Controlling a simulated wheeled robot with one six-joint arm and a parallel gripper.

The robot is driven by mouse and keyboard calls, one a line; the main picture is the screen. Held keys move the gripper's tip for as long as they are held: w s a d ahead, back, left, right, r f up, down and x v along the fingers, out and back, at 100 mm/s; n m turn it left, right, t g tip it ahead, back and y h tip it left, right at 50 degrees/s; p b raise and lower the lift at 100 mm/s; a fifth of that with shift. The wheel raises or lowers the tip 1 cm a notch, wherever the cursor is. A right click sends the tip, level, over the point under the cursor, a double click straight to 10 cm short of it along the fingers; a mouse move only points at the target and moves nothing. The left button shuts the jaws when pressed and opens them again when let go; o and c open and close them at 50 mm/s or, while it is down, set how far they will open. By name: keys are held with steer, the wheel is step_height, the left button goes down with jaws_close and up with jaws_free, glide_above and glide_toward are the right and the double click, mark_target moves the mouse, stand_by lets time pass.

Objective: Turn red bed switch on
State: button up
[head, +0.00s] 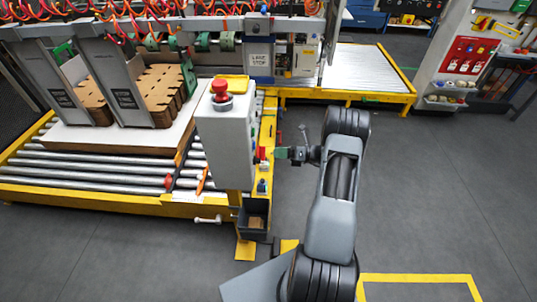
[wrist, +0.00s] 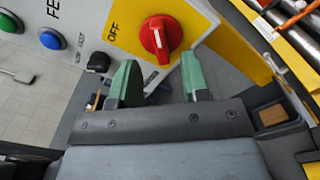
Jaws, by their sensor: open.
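The red rotary switch (wrist: 162,41) sits on a yellow plate with the word OFF (wrist: 113,34) beside it in the wrist view. A white line marks its knob. In the head view the red switch (head: 262,153) shows small on the side of the grey control box (head: 222,140). My gripper (head: 282,153) is just right of it, its green fingers pointing at the box. In the wrist view my gripper (wrist: 158,74) is open and empty. The switch lies ahead of the gap between its two fingertips, apparently not touched.
Blue (wrist: 52,40) and green (wrist: 10,22) buttons are left of the switch in the wrist view. A red mushroom button (head: 220,88) tops the box. A roller conveyor (head: 90,184) stands at left with stacked brown blanks (head: 160,90). Open grey floor lies at right.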

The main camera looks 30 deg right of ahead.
steer(key=b+v, duration=0.1)
steer(key=v, duration=0.7)
steer(key=shift+s+d+b, duration=0.15)
steer(key=shift+d+b, duration=0.2)
steer(key=shift+b, duration=0.05)
steer(key=s+a+f+n+g+h, duration=0.2)
steer(key=s+a+f+n+g, duration=0.15)
steer(key=f+n, duration=0.2)
steer(key=s+a+r+n+g+h, duration=0.4)
steer(key=n+g, duration=0.1)
steer(key=n, duration=0.4)
steer(key=s+a+r+n+t+h, duration=0.2)
steer(key=s+a+r+n+h, duration=0.2)
steer(key=a+r+n, duration=0.3)
steer(key=s+a+r+n+t+h, duration=0.1)
steer(key=s+a+r+n+h, duration=0.3)
steer(key=a+r+n, duration=0.4)
step_height(320, 180, up, 3)
steer(key=n+h, duration=0.1)
steer(key=n, duration=0.2)
steer(key=shift+t+h, duration=0.3)
steer(key=shift+t, duration=0.05)
steer(key=shift+n, duration=0.25)
